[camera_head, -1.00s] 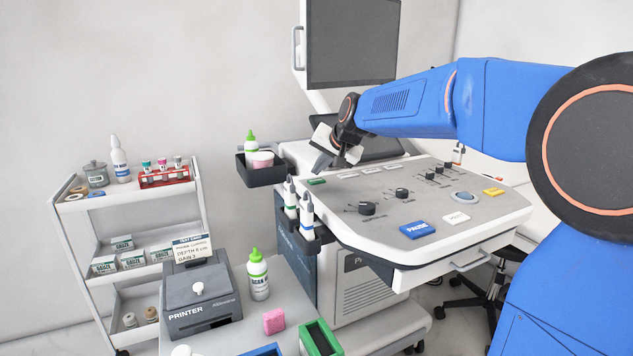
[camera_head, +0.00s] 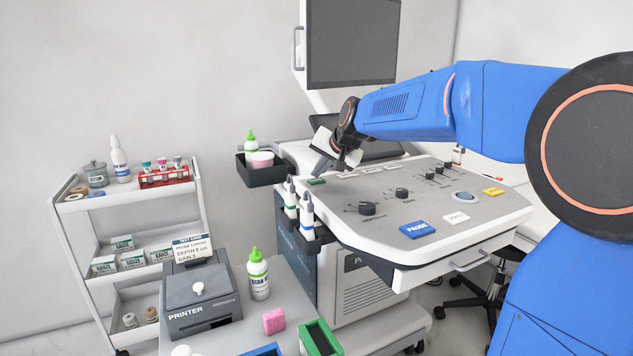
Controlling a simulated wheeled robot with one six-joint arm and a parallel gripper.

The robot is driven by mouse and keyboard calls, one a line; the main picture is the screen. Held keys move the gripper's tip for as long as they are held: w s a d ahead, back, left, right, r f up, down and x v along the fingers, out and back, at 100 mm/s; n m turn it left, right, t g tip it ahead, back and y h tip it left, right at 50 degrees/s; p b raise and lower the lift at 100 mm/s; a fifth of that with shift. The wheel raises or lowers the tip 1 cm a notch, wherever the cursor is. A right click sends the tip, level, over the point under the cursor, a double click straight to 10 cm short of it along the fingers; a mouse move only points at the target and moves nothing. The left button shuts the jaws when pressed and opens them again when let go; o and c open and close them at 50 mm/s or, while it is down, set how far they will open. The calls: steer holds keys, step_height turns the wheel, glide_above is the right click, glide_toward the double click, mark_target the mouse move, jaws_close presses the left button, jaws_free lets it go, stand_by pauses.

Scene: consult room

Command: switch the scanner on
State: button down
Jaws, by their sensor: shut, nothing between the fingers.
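The scanner is a white console with a grey control panel (camera_head: 436,210) and a dark monitor (camera_head: 351,42) above it. The monitor screen is dark. A small green button (camera_head: 316,182) sits at the panel's back left corner. My gripper (camera_head: 318,173) is shut and empty, its tips pointing down just above or at the green button; I cannot tell whether they touch it. The panel also has black knobs (camera_head: 367,208), a blue PAUSE button (camera_head: 417,230), a white button (camera_head: 456,218), a yellow button (camera_head: 493,192) and a trackball (camera_head: 462,197).
Probes (camera_head: 306,213) stand in holders at the console's left side. A black tray (camera_head: 262,173) with a green-capped bottle is beside the gripper. A printer (camera_head: 201,296) and gel bottle (camera_head: 258,274) are on the front table. A white trolley (camera_head: 127,207) stands at left.

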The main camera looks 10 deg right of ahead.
mark_target(319, 182)
steer(key=shift+f, duration=0.45)
stand_by(0.6)
steer(key=shift+r, duration=0.9)
steer(key=shift+r, duration=2.5)
